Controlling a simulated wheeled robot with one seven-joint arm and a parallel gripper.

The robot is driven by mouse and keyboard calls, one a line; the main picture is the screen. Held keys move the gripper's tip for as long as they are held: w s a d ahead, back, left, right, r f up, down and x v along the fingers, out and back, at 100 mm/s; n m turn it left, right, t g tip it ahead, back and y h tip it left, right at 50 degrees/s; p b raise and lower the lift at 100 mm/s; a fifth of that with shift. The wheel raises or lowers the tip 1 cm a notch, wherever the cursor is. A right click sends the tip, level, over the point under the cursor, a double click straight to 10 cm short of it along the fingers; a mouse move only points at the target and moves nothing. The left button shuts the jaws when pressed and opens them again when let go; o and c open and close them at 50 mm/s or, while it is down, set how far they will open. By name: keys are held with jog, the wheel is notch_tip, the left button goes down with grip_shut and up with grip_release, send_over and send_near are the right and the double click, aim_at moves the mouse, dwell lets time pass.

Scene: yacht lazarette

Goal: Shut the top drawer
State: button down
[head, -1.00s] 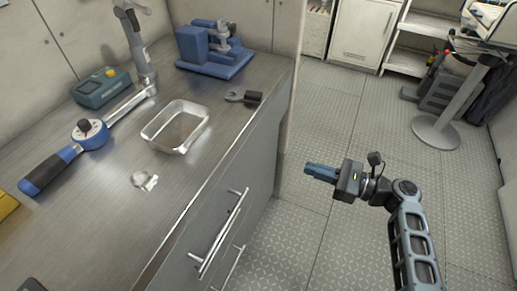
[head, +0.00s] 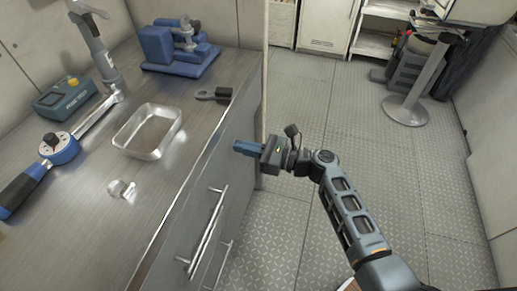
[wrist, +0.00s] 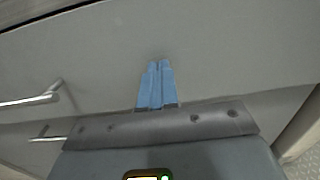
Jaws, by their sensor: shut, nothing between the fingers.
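The top drawer (head: 212,182) is a grey front under the worktop, with a long silver bar handle (head: 207,232). I cannot tell how far it stands out from the cabinet. My gripper (head: 236,147) has blue fingers pressed together, empty, pointing left at the far end of the drawer front, to the far side of the handle. In the wrist view the fingers (wrist: 158,66) lie in front of a plain grey panel (wrist: 225,55), and a bar handle (wrist: 32,100) shows at left. Whether the fingertips touch the panel is unclear.
A second handle (head: 219,265) sits lower down. The worktop (head: 85,235) holds a metal tray (head: 120,140), a torque wrench (head: 60,148), a blue vise (head: 175,55) and small parts. The floor (head: 300,235) beside the cabinet is clear. A post stand (head: 408,108) is farther back.

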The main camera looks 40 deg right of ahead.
aim_at(231, 144)
jog(key=shift+w+a, duration=0.15)
jog(key=shift+w, duration=0.15)
jog(key=x, duration=0.3)
jog(key=shift+w+a, duration=0.1)
jog(key=shift+a, duration=0.05)
jog(key=shift+w+r, duration=0.1)
jog(key=shift+a, duration=0.1)
dwell(0.3)
